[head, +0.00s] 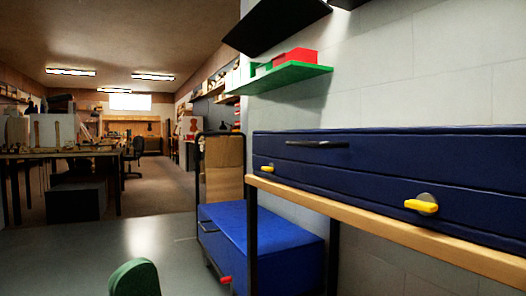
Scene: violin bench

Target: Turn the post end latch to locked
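A long dark blue case (390,165) lies shut on a wooden-edged bench (400,233) at the right, with a black handle (317,144) on its front. Two yellow latches sit on its front face. The small latch (267,168) at the left end is near the black upright post (250,230) below the bench corner. The nearer latch (421,206) has its lever roughly level on a grey round plate. Lock markings are too small to read, so I cannot tell either latch's state. Neither of my grippers is in view.
A blue chest (262,232) with a red catch (225,280) stands on the floor under the bench. A green shelf (282,78) with a red box (295,60) hangs above. A rounded green shape (134,279) shows at the bottom. Grey floor (130,240) is open to the left.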

